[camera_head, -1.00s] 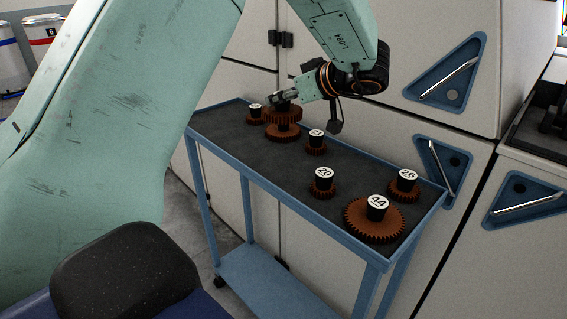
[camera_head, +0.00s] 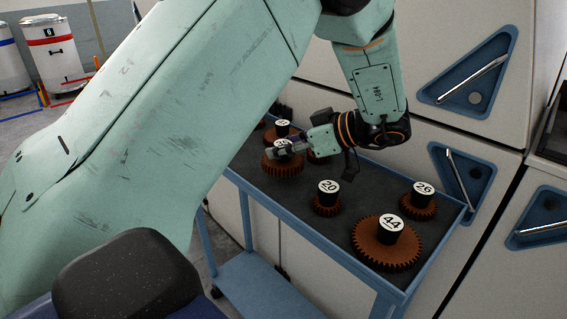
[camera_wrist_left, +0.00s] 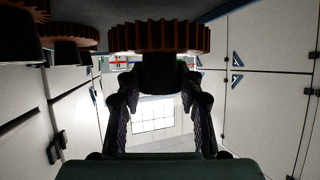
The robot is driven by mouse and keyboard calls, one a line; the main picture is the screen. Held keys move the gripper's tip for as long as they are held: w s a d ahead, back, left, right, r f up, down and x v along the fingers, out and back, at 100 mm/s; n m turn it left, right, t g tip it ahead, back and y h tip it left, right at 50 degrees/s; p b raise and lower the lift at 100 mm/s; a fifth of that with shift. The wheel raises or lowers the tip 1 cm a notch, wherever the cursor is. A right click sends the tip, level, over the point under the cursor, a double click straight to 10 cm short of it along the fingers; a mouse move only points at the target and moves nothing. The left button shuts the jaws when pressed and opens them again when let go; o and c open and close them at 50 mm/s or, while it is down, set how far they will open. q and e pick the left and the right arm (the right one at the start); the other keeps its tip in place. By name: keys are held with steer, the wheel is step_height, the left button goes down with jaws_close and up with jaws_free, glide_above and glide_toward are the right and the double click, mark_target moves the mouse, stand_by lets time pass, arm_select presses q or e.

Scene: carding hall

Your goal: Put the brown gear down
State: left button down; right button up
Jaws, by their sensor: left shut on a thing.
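My left gripper (camera_head: 292,150) reaches over the cart top from the right. It is shut on the black hub of a toothed brown gear (camera_head: 283,166), whose white numbered cap is partly covered by the fingers. The gear is level, over the near left part of the cart top; I cannot tell whether it touches the surface. In the left wrist view the gear (camera_wrist_left: 158,38) spans the top middle, its hub between the two fingers. The blue cart (camera_head: 340,250) has a dark top. My right gripper is not in view.
Brown gears marked 20 (camera_head: 327,205), 26 (camera_head: 418,209) and 44 (camera_head: 385,252) stand on the right part of the cart top. Another gear (camera_head: 281,131) stands behind the held one, and one is partly hidden behind my gripper. Grey cabinets (camera_head: 440,138) with blue handle recesses stand close behind.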

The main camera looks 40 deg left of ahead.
mark_target(290, 159)
arm_select(q)
steer(key=shift+d+f, duration=0.1)
steer(key=shift+f, duration=0.35)
steer(key=shift+s+f+b, duration=0.35)
steer(key=shift+s+f, duration=0.4)
steer(key=shift+f, duration=0.2)
steer(key=shift+w+f, duration=0.25)
steer(key=shift+w, duration=0.25)
steer(key=c, duration=1.3)
jaws_free()
steer(key=shift+w, duration=0.15)
steer(key=o, duration=0.4)
steer(key=shift+s+r, duration=0.1)
steer(key=shift+s, duration=0.2)
steer(key=shift+c, duration=0.2)
steer(key=shift+o, duration=0.4)
steer(key=shift+s+r, duration=0.1)
steer(key=shift+s, duration=0.1)
steer(key=shift+w, duration=0.35)
steer(key=shift+w+d, duration=0.15)
steer(key=p+v, duration=0.1)
steer(key=v, duration=0.9)
steer(key=shift+d+p, duration=0.15)
steer(key=shift+p, duration=0.2)
steer(key=shift+d+r, duration=0.35)
steer(key=shift+d, duration=0.2)
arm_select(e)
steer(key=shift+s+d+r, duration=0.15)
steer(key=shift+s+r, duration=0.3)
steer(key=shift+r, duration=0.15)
